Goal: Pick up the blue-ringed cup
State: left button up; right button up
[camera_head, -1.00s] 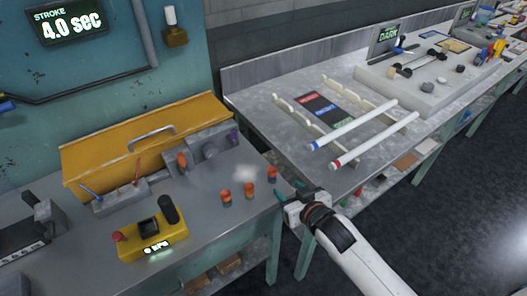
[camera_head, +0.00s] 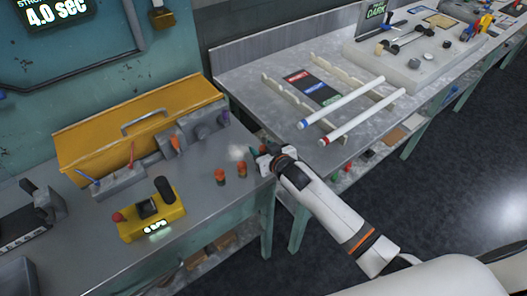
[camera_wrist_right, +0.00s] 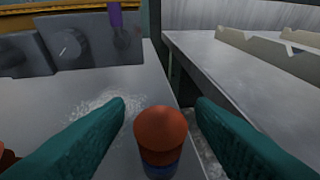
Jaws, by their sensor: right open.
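The blue-ringed cup (camera_wrist_right: 161,143) shows in the right wrist view, with an orange-brown top and a blue band low on its side. It stands upright near the bench's right edge. My right gripper (camera_wrist_right: 161,108) is open, with its teal fingers on either side of the cup and gaps visible. In the head view my right gripper (camera_head: 259,156) is at the bench corner and hides most or all of this cup. Two other orange-topped cups, a left one (camera_head: 220,175) and a middle one (camera_head: 242,170), stand to its left. My left gripper is out of view.
A yellow toolbox (camera_head: 140,125) and a grey block with a dial (camera_wrist_right: 68,45) stand behind the cups. A yellow control box (camera_head: 152,220) is at the left. Across a gap, the right bench (camera_head: 235,85) holds a rack with two white tubes.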

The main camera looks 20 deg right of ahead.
jog(key=c, duration=1)
jog(key=shift+c, duration=0.2)
